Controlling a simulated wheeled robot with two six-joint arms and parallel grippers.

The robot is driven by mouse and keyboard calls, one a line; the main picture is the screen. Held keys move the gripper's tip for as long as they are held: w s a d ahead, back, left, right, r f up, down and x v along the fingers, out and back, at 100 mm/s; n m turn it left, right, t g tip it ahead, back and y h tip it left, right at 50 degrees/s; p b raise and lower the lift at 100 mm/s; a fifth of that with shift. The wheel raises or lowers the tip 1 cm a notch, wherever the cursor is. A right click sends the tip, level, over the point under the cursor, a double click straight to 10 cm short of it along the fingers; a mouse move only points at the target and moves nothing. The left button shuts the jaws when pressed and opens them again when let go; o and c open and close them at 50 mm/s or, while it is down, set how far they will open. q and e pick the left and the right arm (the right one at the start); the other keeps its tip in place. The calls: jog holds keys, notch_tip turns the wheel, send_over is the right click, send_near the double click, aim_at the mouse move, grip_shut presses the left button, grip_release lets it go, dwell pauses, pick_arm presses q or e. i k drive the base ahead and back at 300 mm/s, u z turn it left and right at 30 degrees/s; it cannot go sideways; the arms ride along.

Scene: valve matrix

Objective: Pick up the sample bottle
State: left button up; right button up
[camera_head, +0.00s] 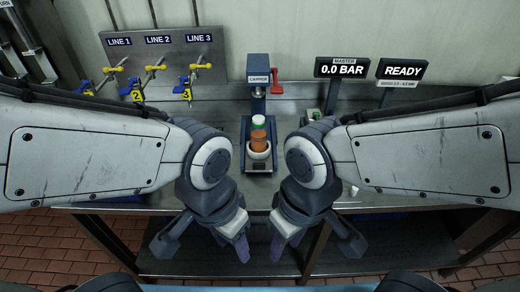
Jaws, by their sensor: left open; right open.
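The sample bottle (258,139) has amber contents and stands upright in a white cup-like holder at the base of the blue capper (258,75). A green and white cap piece (258,122) shows directly above the bottle; I cannot tell whether it touches it. My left gripper (238,252) is open and empty, pointing down in front of the bench and below left of the bottle. My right gripper (282,250) is open and empty, mirrored below right of the bottle. Both are apart from the bottle.
Behind left, a panel labelled LINE 1, LINE 2 and LINE 3 carries yellow valves with blue handles (186,89). A red lever (276,80) is on the capper's right. Displays read 0.0 BAR (342,68) and READY (402,70). The bench front edge (258,206) lies behind my grippers.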

aim_at(258, 135)
jog(key=z, duration=1.8)
jog(key=i, duration=0.95)
jog(key=u, duration=1.1)
